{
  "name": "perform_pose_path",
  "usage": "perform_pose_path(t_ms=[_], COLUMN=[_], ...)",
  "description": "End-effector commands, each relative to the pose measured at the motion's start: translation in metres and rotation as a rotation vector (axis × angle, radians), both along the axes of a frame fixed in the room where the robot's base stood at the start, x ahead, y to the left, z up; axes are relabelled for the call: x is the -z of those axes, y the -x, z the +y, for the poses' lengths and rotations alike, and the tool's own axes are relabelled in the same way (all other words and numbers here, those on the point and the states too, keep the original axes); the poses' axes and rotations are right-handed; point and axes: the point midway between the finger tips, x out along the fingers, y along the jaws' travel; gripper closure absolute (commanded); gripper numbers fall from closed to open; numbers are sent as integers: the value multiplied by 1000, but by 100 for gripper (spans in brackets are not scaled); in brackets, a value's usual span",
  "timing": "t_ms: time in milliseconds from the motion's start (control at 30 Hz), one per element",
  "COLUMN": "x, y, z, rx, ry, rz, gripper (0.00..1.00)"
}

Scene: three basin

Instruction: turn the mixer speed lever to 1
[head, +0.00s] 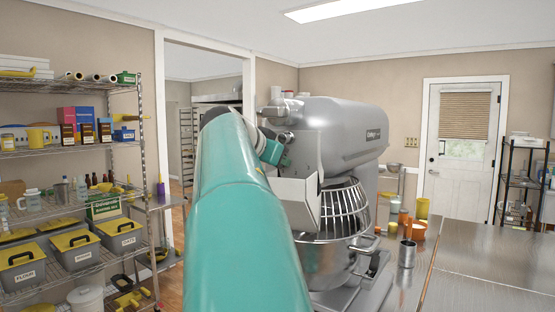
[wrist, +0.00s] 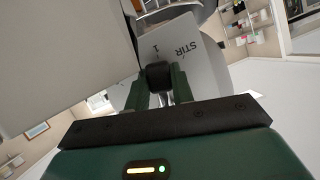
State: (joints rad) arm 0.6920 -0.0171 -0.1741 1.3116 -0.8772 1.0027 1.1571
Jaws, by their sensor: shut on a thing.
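The large grey mixer (head: 345,135) stands in the middle of the head view, with its wire guard and metal bowl (head: 330,262) below the head. My teal arm reaches up to its left side and hides part of it. In the wrist view, the black knob of the speed lever (wrist: 158,74) sits between the green fingers of my gripper (wrist: 160,90). My gripper is shut on it. The speed plate (wrist: 185,55) behind the knob shows "1" and "STIR". The knob is just below the "1", with "STIR" to its right.
A plain pale panel (wrist: 65,50) fills the left of the wrist view, close to my gripper. A steel table (head: 490,255) with metal and orange containers (head: 416,229) stands right of the mixer. A wire shelf (head: 70,160) with bins is at the left.

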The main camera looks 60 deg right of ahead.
Motion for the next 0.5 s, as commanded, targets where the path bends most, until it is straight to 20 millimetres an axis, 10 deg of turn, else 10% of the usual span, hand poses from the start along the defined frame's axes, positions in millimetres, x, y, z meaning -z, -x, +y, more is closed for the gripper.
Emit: perform_pose_path(t_ms=[67,100,200,500], x=[-1,-1,-1,-1], y=[0,0,0,0], z=[0,0,0,1], rx=[-1,-1,0,0], ry=[2,2,2,1], rz=[1,1,1,1], gripper=[100,75,55,55])
